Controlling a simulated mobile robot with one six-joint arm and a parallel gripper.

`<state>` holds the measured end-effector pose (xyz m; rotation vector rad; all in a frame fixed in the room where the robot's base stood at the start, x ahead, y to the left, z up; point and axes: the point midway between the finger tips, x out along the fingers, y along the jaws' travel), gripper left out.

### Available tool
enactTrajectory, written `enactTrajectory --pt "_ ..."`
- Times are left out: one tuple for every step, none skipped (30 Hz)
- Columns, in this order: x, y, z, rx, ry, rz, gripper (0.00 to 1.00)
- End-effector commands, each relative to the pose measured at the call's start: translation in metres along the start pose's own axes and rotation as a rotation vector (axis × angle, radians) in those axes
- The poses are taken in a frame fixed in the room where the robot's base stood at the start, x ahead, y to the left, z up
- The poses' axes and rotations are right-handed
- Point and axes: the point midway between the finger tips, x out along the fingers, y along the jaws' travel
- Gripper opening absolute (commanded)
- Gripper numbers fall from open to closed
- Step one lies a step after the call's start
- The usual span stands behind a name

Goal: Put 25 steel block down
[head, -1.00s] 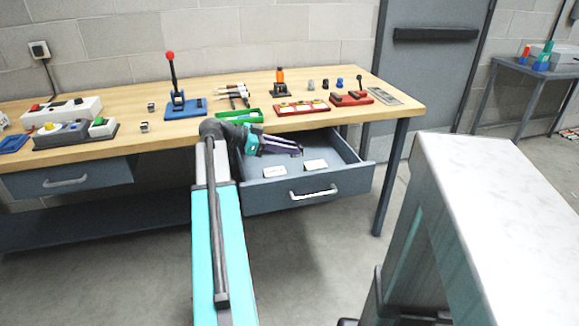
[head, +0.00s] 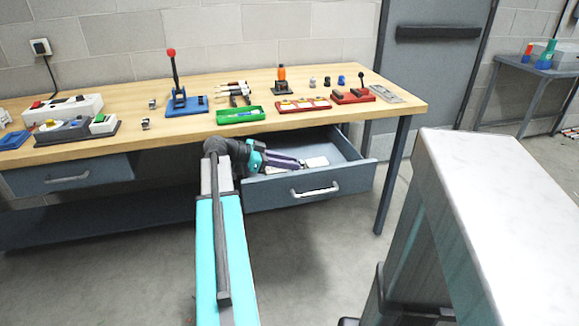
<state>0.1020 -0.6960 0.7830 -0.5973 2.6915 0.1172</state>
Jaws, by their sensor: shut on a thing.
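My gripper (head: 298,166), with its teal wrist and dark purplish fingers, reaches down into the open grey drawer (head: 352,184) under the workbench, in its left-middle part. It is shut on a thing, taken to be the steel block. The block itself is too small and too much covered by the fingers to make out. A small pale flat piece (head: 317,162) lies on the drawer floor just right of the fingertips. The left part of the drawer floor is largely covered by my gripper.
The wooden workbench top (head: 370,112) overhangs the back of the drawer. A green tray (head: 240,115) stands at its front edge above my wrist. The right part of the drawer floor is clear. A pale-topped counter (head: 490,190) stands at the right.

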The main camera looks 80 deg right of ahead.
Motion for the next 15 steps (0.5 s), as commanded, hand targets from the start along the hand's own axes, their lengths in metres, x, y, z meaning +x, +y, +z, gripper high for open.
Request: enactTrajectory --pt "0.0027 0.0002 0.0062 -0.002 0.001 0.0 0.0" --pt "0.0037 0.0003 0.0087 -0.002 0.001 0.0 0.0" --pt "0.0049 0.0003 0.0114 -0.001 0.001 0.0 0.0" --pt "0.0055 0.0003 0.013 -0.001 0.001 0.0 0.0" --pt "0.006 0.0003 0.0142 -0.001 0.001 0.0 0.0" --pt "0.0064 0.0003 0.0151 0.0 0.001 0.0 0.0" --pt "0.0065 0.0003 0.0154 0.0 0.001 0.0 0.0" --pt "0.0065 0.0002 0.0153 0.0 0.001 0.0 0.0" --pt "0.0065 0.0003 0.0152 0.0 0.001 0.0 0.0" --pt "0.0065 0.0003 0.0151 0.0 0.001 0.0 0.0" --pt "0.0064 0.0003 0.0151 0.0 0.001 0.0 0.0" --pt "0.0065 0.0002 0.015 0.0 0.001 0.0 0.0" --pt "0.0065 0.0002 0.015 0.0 0.001 0.0 0.0" --pt "0.0066 0.0002 0.0153 0.0 0.001 0.0 0.0" --pt "0.0069 0.0003 0.016 0.0 0.001 0.001 0.0"
